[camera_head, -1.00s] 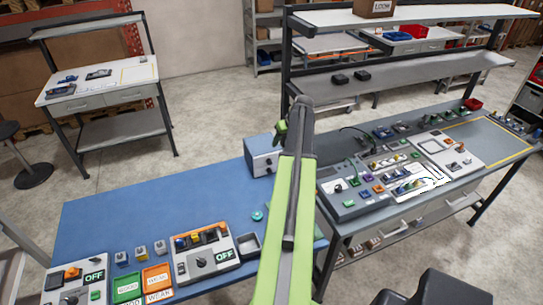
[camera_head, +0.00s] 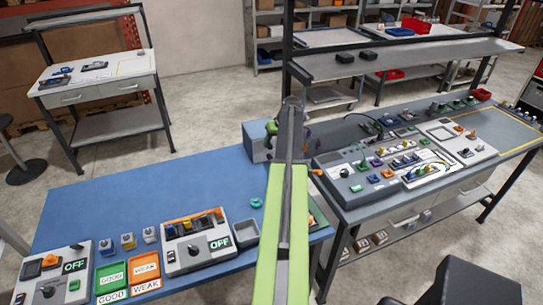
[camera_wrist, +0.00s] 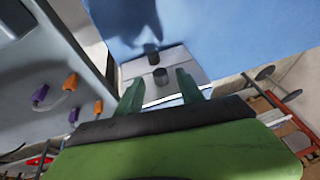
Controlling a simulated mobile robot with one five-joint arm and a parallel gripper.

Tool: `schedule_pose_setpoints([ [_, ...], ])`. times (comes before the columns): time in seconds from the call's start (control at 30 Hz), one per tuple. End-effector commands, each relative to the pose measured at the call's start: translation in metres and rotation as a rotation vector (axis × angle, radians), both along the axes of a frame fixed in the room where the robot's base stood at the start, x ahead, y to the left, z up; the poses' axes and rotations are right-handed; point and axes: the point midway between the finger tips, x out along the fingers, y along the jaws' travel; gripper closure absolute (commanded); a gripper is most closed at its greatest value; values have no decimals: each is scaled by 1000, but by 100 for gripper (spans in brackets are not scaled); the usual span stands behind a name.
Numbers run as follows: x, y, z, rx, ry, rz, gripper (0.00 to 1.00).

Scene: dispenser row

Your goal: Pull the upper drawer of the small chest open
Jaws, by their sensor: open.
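The small chest (camera_head: 257,141) is a grey-blue box at the back right corner of the blue table. My arm partly covers it in the head view. In the wrist view its pale front (camera_wrist: 139,68) shows two dark round knobs; one (camera_wrist: 160,76) is nearer my fingers, the other (camera_wrist: 153,57) farther up the picture. My gripper (camera_wrist: 160,92) is open and empty, its two dark green fingers pointing at the chest, with the nearer knob between their lines. I cannot tell whether they touch it. In the head view my gripper (camera_head: 279,126) is at the chest's right side.
The blue table (camera_head: 150,200) has an open grey tray (camera_head: 246,233), an orange bin (camera_head: 144,274) and control boxes at its front. A grey workbench (camera_head: 350,215) with a control panel (camera_head: 345,178) stands close to the right. A gap separates the two.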

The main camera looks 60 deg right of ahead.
Motion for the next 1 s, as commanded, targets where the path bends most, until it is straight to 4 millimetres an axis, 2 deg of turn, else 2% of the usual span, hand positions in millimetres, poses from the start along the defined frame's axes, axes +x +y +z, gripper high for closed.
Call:
schedule_pose_setpoints([
  [0.03, 4, -2, -17, 0, 0, 1, 55],
  [0.1, 8, -2, -22, 0, 0, 1, 55],
  [0.4, 10, -3, -22, 0, 0, 0, 55],
  [0.77, 9, -3, -22, 0, 0, 0, 100],
  [1.0, 9, -3, -22, 0, 0, 0, 100],
])
